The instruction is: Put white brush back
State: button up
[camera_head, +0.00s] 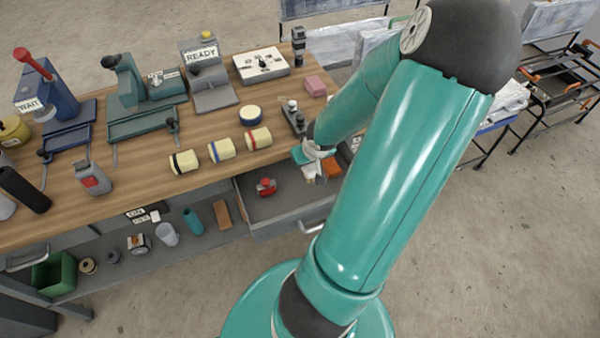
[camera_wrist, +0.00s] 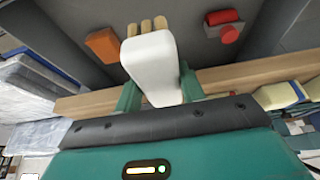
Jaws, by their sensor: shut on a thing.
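The white brush (camera_wrist: 155,65) is held between the green fingers of my gripper (camera_wrist: 160,90) in the wrist view. Its white body points away from the gripper and tan, rod-like ends show at its far side. In the head view my gripper (camera_head: 314,160) is over the open drawer (camera_head: 280,210), by the table's right front edge. A small part of the brush (camera_head: 310,172) shows below it; my arm hides much of that area. Whether the brush touches the drawer floor cannot be told.
The drawer holds a red object (camera_head: 265,187) and an orange block (camera_head: 332,168). A lower shelf holds several small items.

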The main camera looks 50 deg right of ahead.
jog(key=shift+s+f, duration=0.1)
jog(key=shift+f, duration=0.4)
jog(key=shift+w+a+f, duration=0.1)
jog(key=shift+w+f, duration=0.1)
jog(key=shift+f, duration=1)
jog(key=shift+s+f, duration=0.1)
jog(key=shift+f, duration=3.2)
jog(key=w, duration=0.1)
jog(key=w+d, duration=0.2)
jog(key=shift+w+d+f, duration=0.2)
jog(key=shift+w+f, duration=0.05)
jog(key=shift+w, duration=0.05)
jog(key=shift+f, duration=0.4)
jog(key=shift+s, duration=0.1)
jog(key=o, duration=1.2)
